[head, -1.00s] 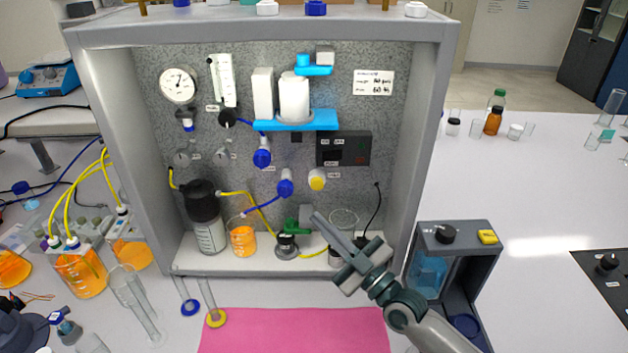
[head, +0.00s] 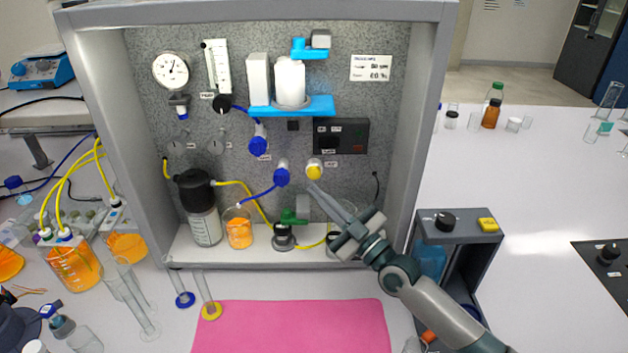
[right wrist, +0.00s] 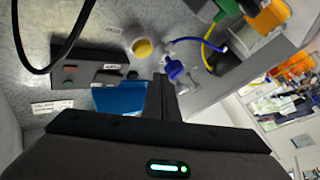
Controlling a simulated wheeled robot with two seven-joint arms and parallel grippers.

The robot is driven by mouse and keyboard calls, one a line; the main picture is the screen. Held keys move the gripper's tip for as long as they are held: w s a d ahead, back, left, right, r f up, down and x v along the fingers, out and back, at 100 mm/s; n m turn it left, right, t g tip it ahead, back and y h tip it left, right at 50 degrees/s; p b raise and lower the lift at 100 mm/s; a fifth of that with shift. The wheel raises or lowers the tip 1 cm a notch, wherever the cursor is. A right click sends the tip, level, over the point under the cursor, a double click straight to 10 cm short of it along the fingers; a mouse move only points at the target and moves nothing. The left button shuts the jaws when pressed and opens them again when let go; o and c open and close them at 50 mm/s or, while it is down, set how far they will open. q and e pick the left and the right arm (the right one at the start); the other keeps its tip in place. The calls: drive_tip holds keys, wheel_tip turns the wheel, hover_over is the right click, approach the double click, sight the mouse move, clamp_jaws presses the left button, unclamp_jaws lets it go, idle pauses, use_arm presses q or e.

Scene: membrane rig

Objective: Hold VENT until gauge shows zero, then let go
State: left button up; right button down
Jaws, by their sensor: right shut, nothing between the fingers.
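The round white gauge (head: 171,70) is at the upper left of the panel; its reading is too small to tell. A yellow button with a pale collar (head: 314,169) sits right of centre on the panel, with a small label beside it that I cannot read for sure. The button also shows in the right wrist view (right wrist: 143,47). My right gripper (head: 312,187) is shut and empty, its tips just below the button in the head view. In the right wrist view its fingers (right wrist: 160,82) look apart from the button. My left gripper is not in view.
Blue valve knobs (head: 282,177) are left of the button. A black module (head: 341,136) is above it. A bottle with a black cap (head: 204,210) and a beaker of orange liquid (head: 239,232) stand on the cabinet floor. A pink mat (head: 290,327) lies in front.

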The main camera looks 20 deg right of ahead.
sight(308, 172)
drive_tip(key=shift+w+d+b, duration=0.2)
drive_tip(key=shift+w+b, duration=0.15)
drive_tip(key=shift+w, duration=0.4)
drive_tip(key=shift+w+d+b, duration=0.2)
drive_tip(key=shift+w+b, duration=0.1)
drive_tip(key=shift+w, duration=0.4)
drive_tip(key=shift+w+d+r+b, duration=0.1)
drive_tip(key=shift+w+d+b, duration=0.2)
drive_tip(key=shift+w+b, duration=0.45)
idle(2.1)
drive_tip(key=shift+w, duration=0.1)
idle(3.0)
drive_tip(key=shift+s+a+p, duration=0.25)
drive_tip(key=shift+s+p, duration=0.6)
